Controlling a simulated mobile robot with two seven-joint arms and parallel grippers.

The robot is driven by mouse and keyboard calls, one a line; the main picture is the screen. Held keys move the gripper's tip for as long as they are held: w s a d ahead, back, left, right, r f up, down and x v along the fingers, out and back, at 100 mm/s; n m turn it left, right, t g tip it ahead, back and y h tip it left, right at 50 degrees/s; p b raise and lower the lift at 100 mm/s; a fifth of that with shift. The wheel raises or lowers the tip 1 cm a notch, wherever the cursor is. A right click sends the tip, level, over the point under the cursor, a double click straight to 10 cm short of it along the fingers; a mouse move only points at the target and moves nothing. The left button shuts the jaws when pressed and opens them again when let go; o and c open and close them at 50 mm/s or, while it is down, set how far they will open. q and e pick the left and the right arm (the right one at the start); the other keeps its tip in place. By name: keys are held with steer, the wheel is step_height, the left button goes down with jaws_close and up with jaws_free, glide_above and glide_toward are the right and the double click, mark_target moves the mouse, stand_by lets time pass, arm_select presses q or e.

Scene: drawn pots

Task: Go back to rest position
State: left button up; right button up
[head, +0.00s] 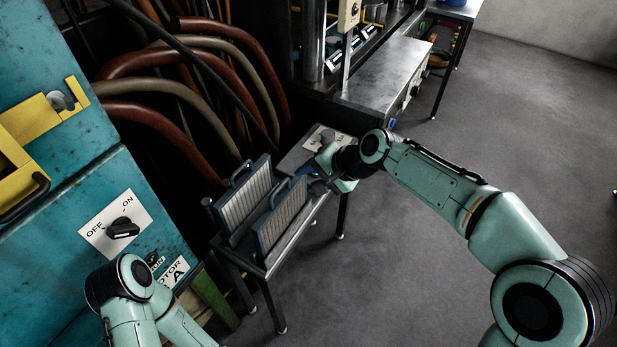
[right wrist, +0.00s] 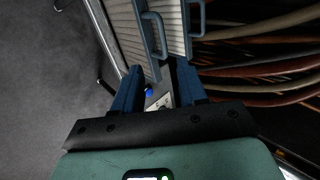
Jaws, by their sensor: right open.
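My right gripper (head: 326,172) is open at the right end of a small metal stand (head: 262,268). Two blue-framed filter panels, a rear one (head: 243,202) and a front one (head: 281,217), stand upright on the stand, each with a handle on top. In the right wrist view my right gripper (right wrist: 158,80) has its two blue fingers spread, and the panels stand just beyond the fingertips. Whether a finger touches a panel I cannot tell. My left arm shows at the lower left of the head view, but its gripper is out of view.
A teal cabinet (head: 75,188) with an OFF/ON knob (head: 123,228) and a yellow bracket (head: 35,128) stands at left. Thick hoses (head: 160,118) hang behind the stand. A metal bench (head: 388,75) stands at the back. The grey floor (head: 420,265) at right is clear.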

steer(key=s+d+f+n+g+h, duration=0.1)
steer(key=s+d+f+g, duration=0.3)
steer(key=f, duration=1.3)
steer(key=s+d+f+t+h, duration=0.15)
steer(key=s+f, duration=0.45)
steer(key=f, duration=1.1)
steer(key=s+d+f+n+g, duration=0.1)
steer(key=s+f, duration=0.4)
steer(key=s, duration=0.6)
steer(key=s+f+n+g, duration=0.1)
steer(key=s+f+g, duration=0.1)
steer(key=s+f, duration=0.4)
steer(key=s, duration=0.5)
steer(key=shift+s+d+f, duration=0.25)
steer(key=shift+s+d, duration=0.1)
steer(key=shift+d, duration=0.05)
